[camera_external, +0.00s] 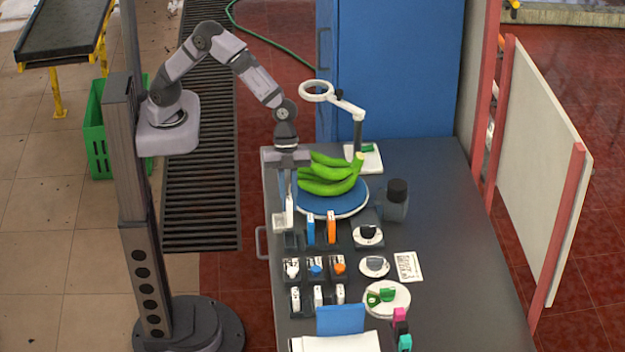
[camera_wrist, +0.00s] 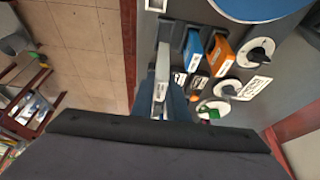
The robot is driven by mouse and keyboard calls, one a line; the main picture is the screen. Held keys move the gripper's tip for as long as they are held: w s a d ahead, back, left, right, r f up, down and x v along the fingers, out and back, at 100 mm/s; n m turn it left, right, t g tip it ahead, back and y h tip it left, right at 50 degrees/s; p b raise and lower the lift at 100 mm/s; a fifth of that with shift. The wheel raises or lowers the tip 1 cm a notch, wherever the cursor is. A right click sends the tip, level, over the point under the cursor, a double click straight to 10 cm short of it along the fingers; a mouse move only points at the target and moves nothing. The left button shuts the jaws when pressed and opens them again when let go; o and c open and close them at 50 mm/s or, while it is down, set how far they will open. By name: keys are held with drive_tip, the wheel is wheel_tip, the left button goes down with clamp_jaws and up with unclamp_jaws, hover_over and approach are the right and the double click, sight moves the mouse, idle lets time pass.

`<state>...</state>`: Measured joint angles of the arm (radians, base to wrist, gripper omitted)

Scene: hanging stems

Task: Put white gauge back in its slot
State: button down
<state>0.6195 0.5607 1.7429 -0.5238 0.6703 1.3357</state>
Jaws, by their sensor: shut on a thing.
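My gripper (camera_external: 288,198) points down at the left edge of the dark table and is shut on the white gauge (camera_wrist: 162,72). In the external view, pale parts of the gripper and gauge blend together. An empty dark slot (camera_external: 292,240) lies just below the gauge in the picture, left of the blue gauge (camera_external: 311,230) and the orange gauge (camera_external: 331,229), which stand upright in holders. In the wrist view, the blue gauge (camera_wrist: 193,48) and orange gauge (camera_wrist: 219,52) are right of the held gauge. Whether the gauge touches the slot cannot be told.
Green bananas (camera_external: 330,176) lie on a blue round plate (camera_external: 338,207) behind the slots. More holders with small white pieces (camera_external: 292,268) stand in front. Round white dials (camera_external: 368,235) and a dark jar (camera_external: 396,200) are to the right. The table's right side is clear.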

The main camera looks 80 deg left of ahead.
sight(289, 212)
drive_tip(key=shift+f, duration=0.1)
drive_tip(key=shift+f+b, duration=1.3)
drive_tip(key=shift+f, duration=1.05)
drive_tip(key=shift+f+b, duration=1.45)
drive_tip(key=shift+b, duration=0.3)
drive_tip(key=c, duration=1.6)
unclamp_jaws()
drive_tip(key=shift+c, duration=0.2)
drive_tip(key=b+v, duration=0.2)
drive_tip(key=v, duration=0.5)
drive_tip(key=shift+r, duration=0.2)
